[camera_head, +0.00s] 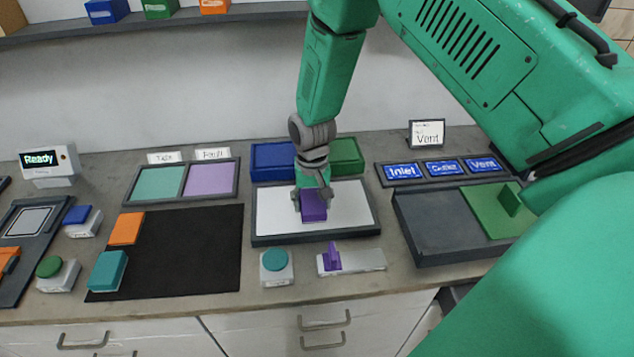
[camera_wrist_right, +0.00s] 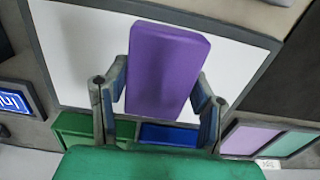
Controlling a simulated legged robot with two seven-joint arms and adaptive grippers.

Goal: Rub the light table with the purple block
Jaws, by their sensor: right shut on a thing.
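The purple block (camera_head: 314,209) is between the fingers of my right gripper (camera_head: 312,192), over the middle of the light table. The light table (camera_head: 275,212) is a white panel in a dark frame. In the wrist view the purple block (camera_wrist_right: 165,70) stands out between the two fingers of my right gripper (camera_wrist_right: 162,100), with the white surface of the light table (camera_wrist_right: 90,60) behind it. The gripper is shut on the block. I cannot tell whether the block touches the white surface. My left gripper is not in view.
Blue (camera_head: 272,160) and green (camera_head: 346,156) bins stand behind the light table. In front are a teal button (camera_head: 275,262) and a purple-handled slider (camera_head: 350,261). A black mat (camera_head: 190,250) with orange and teal blocks lies left. A dark tray (camera_head: 435,230) lies right.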

